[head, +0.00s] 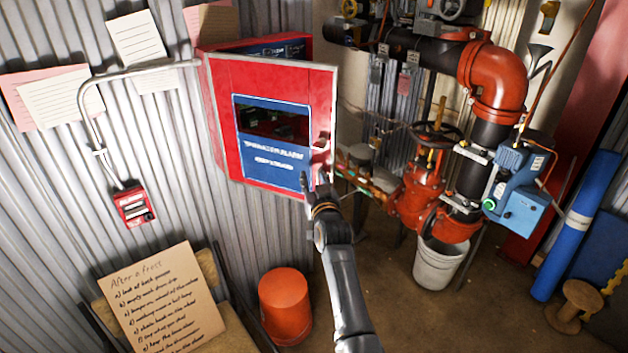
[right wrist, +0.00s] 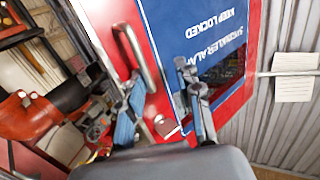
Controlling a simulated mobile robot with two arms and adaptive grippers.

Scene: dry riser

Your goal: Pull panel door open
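The red panel door (head: 222,95), with a blue labelled window plate, is on a red wall box (head: 300,47) in the head view. It appears ajar, its right edge standing out from the box. In the right wrist view the door (right wrist: 242,100) shows a silver bar handle (right wrist: 138,58) and a small lock plate (right wrist: 166,126). My right gripper (head: 316,183) is at the door's lower right. In the wrist view its fingers (right wrist: 160,98) are spread, with the door face beyond and the handle above them. I cannot tell whether they touch it. My left gripper is out of view.
Red and black pipework with a valve (head: 422,190) stands close to the right of the door. An orange bucket (head: 285,305) and a grey bucket (head: 438,264) stand on the floor. A small red call box (head: 134,206) is on the corrugated wall to the left.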

